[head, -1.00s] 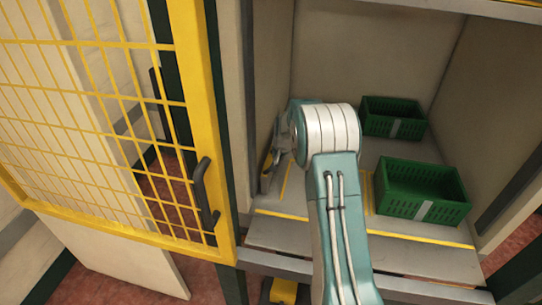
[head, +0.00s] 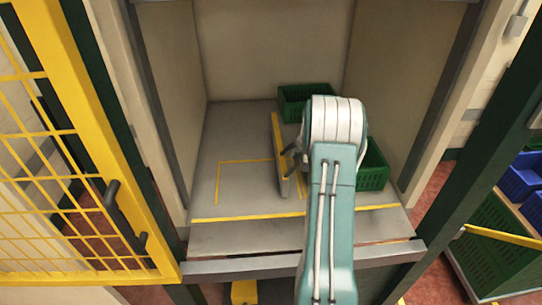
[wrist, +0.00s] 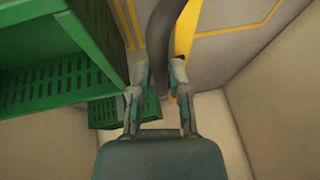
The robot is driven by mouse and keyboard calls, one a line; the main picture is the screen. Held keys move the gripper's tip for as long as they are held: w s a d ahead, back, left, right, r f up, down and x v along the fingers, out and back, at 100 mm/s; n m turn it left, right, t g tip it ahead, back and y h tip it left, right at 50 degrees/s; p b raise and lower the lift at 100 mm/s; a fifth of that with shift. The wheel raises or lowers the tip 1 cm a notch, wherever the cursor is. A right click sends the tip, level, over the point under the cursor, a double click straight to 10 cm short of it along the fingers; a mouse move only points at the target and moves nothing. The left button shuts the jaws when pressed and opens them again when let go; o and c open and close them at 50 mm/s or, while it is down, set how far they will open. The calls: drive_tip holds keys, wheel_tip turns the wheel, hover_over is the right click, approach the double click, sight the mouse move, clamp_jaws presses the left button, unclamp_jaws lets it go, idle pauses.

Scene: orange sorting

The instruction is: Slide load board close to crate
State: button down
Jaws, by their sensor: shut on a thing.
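The load board (head: 281,137) stands upright on the compartment floor, with a yellow top edge and a grey face. Its yellow edge (wrist: 185,32) also shows in the wrist view. My gripper (wrist: 160,75) is shut on the board's dark handle (wrist: 163,25); in the head view my gripper (head: 292,160) is at the board's right side, partly hidden by my arm. A green crate (head: 372,172) is close right of the board, half covered by my arm. Another green crate (head: 298,92) stands behind. In the wrist view a large green crate wall (wrist: 70,75) is close at left.
The compartment floor (head: 235,140) left of the board is clear, with a yellow outline on it. Walls close it at the left, back and right. A yellow mesh door (head: 60,190) is open at left. Blue and green crates (head: 520,180) sit outside at right.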

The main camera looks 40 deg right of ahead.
drive_tip(key=s+d, duration=0.3)
drive_tip(key=d, duration=0.1)
drive_tip(key=shift+s+d+f, duration=0.1)
drive_tip(key=shift+s+d, duration=0.15)
drive_tip(key=shift+s, duration=0.1)
drive_tip(key=c, duration=0.6)
unclamp_jaws()
drive_tip(key=shift+d+r, duration=0.1)
drive_tip(key=shift+r, duration=0.2)
drive_tip(key=v, duration=1.1)
drive_tip(key=shift+r, duration=0.2)
